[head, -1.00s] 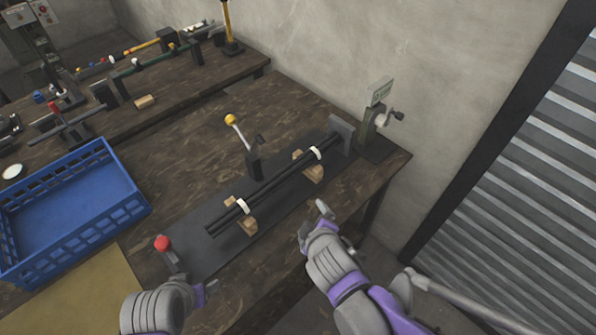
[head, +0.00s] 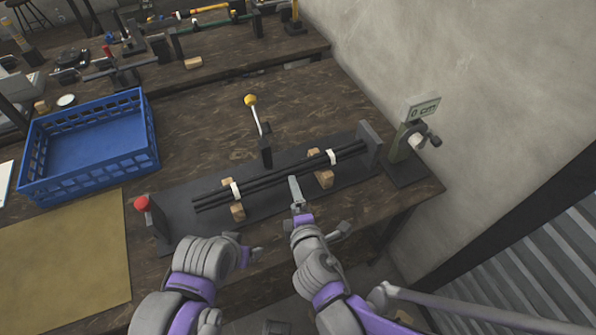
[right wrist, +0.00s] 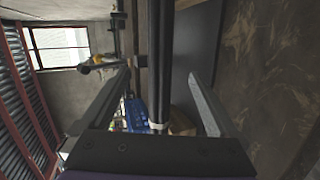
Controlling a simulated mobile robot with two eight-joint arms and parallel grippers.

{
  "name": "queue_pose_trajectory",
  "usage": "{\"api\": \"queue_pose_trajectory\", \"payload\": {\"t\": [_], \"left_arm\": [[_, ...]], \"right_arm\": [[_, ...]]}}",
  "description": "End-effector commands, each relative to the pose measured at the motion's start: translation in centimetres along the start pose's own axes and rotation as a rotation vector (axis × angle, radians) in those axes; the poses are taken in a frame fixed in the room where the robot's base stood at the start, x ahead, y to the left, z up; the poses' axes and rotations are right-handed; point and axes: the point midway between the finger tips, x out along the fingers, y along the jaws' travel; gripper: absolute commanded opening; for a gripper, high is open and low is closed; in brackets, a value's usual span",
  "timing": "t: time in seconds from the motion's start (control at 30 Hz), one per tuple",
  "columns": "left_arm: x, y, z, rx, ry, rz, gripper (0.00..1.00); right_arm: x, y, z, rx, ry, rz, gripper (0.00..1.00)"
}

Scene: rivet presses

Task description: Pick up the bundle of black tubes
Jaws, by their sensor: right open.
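The bundle of black tubes (head: 283,176) lies across wooden blocks on a dark base plate in the head view, with a white band near each end. My right gripper (head: 297,191) is open at the near side of the bundle, between the bands. In the right wrist view the tubes (right wrist: 160,60) run between the two spread fingers (right wrist: 158,78); contact cannot be made out. One white band (right wrist: 160,126) shows there too. My left gripper (head: 250,257) is empty near the table's front edge, away from the tubes; its jaw opening is unclear.
A lever with a yellow knob (head: 251,101) stands behind the tubes. A red button post (head: 142,204) is at the plate's left end. An upright stop (head: 370,143) and a device with a display (head: 413,125) are at the right. A blue crate (head: 135,160) stands left.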

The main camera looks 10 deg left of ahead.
Motion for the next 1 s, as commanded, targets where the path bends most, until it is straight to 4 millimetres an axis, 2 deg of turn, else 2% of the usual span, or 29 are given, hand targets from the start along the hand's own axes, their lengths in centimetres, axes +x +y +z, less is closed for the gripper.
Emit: {"api": "queue_pose_trajectory", "payload": {"t": [0.3, 0.57, 0.8, 1.0], "left_arm": [[0.4, 0.0, 0.3, 0.0, -0.002, 0.0, 0.75], [0.5, 0.0, 0.3, 0.0, -0.002, 0.0, 0.75], [0.5, 0.0, 0.3, 0.0, -0.002, 0.0, 0.75], [0.5, 0.0, 0.3, 0.0, -0.002, 0.0, 0.75]], "right_arm": [[4.3, 0.0, -0.3, -0.008, 0.004, 0.003, 0.95], [6.4, 0.0, -0.4, -0.007, 0.004, 0.003, 0.95], [9.9, -0.1, -0.6, -0.007, 0.004, 0.003, 0.95], [10.9, -0.1, -0.6, -0.008, 0.004, 0.003, 0.95]]}}
